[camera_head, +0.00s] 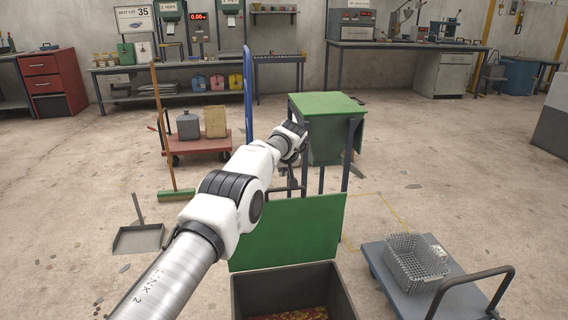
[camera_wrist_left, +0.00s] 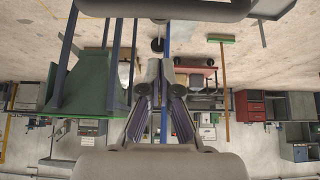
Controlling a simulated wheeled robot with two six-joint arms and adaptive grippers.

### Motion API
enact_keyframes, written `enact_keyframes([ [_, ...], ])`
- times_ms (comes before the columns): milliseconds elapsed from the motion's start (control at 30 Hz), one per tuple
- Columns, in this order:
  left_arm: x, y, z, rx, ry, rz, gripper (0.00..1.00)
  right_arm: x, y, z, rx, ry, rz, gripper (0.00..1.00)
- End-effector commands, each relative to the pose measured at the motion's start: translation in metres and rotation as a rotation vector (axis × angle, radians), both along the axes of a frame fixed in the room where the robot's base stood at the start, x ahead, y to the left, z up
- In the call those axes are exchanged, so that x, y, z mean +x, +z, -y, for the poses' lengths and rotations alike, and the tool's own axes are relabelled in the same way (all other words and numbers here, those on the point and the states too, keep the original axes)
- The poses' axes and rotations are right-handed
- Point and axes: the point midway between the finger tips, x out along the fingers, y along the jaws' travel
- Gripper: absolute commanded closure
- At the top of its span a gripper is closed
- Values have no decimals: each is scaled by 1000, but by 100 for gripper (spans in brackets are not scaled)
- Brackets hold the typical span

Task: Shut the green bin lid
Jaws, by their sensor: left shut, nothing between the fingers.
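The green bin lid (camera_head: 290,232) stands raised, close to upright, along the far edge of the dark bin (camera_head: 240,298) at the bottom of the head view. The bin's mouth is open, with reddish and yellowish bits inside. My left arm reaches in from the lower left, passing left of the lid. My left gripper (camera_head: 290,190) is just above and behind the lid's top edge, partly hidden; I cannot tell whether it touches the lid. In the left wrist view, the fingers of this gripper (camera_wrist_left: 160,75) are shut and empty. I cannot make out the lid there. My right gripper is not in view.
A green-topped stand (camera_head: 328,104) with dark legs is behind the lid. A low trolley (camera_head: 385,268) with a wire basket (camera_head: 416,262) is at the right. A broom (camera_head: 165,130), dustpan (camera_head: 140,238) and red cart (camera_head: 196,148) are at the left. Workbenches line the back wall.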

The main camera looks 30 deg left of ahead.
Motion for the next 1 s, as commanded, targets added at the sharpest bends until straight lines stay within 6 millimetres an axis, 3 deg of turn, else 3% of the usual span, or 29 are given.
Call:
enact_keyframes([
  [167, 3, -7, -3, 1, -2, -1, 100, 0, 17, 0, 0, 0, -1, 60],
  [700, -21, -20, 16, 0, -3, -1, 100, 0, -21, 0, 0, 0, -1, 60],
  [1000, -28, -21, 21, -1, -1, -1, 100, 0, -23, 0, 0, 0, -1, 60],
])
